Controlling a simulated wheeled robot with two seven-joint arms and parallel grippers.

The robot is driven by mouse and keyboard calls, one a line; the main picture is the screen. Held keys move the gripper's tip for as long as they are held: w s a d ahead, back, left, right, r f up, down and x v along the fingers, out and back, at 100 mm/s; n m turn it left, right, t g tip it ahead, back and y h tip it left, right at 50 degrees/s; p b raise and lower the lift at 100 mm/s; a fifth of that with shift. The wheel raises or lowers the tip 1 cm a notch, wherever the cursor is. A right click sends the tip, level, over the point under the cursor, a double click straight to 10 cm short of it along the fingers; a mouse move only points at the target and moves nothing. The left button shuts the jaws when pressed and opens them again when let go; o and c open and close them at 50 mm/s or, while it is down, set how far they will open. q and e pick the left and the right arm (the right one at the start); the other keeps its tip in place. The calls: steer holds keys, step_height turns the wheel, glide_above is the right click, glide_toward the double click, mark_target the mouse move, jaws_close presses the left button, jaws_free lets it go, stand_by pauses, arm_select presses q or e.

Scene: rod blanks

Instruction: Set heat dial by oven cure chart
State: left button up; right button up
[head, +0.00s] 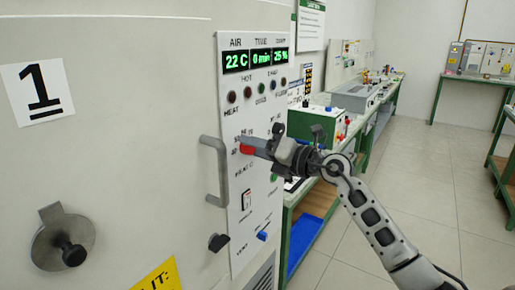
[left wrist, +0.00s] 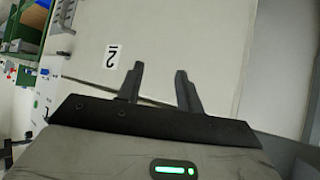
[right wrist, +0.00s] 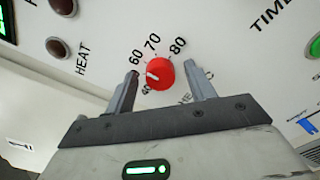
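The red heat dial (right wrist: 160,74) sits on the white oven panel (head: 237,195), with 60, 70 and 80 printed around it. Its white mark points left, below the 60, near a partly hidden number. The dial also shows in the head view (head: 246,149). My right gripper (right wrist: 163,68) has one finger on each side of the dial, with a visible gap on both sides. My left gripper (left wrist: 159,75) is open and empty, away from the panel; it is not in the head view. The display (head: 256,59) reads 22 C, 0 min, 25 %.
A grey door handle (head: 214,172) stands out left of the dial. Green-framed benches (head: 318,205) stand behind my right arm. Open floor lies at right.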

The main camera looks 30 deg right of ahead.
arm_select(q)
steer(key=shift+s, duration=0.1)
steer(key=f+b, duration=0.1)
steer(key=b, duration=0.3)
steer(key=shift+d+f, duration=0.3)
steer(key=shift+f, duration=0.1)
arm_select(e)
steer(key=v, duration=1.6)
arm_select(q)
steer(key=shift+w, duration=0.2)
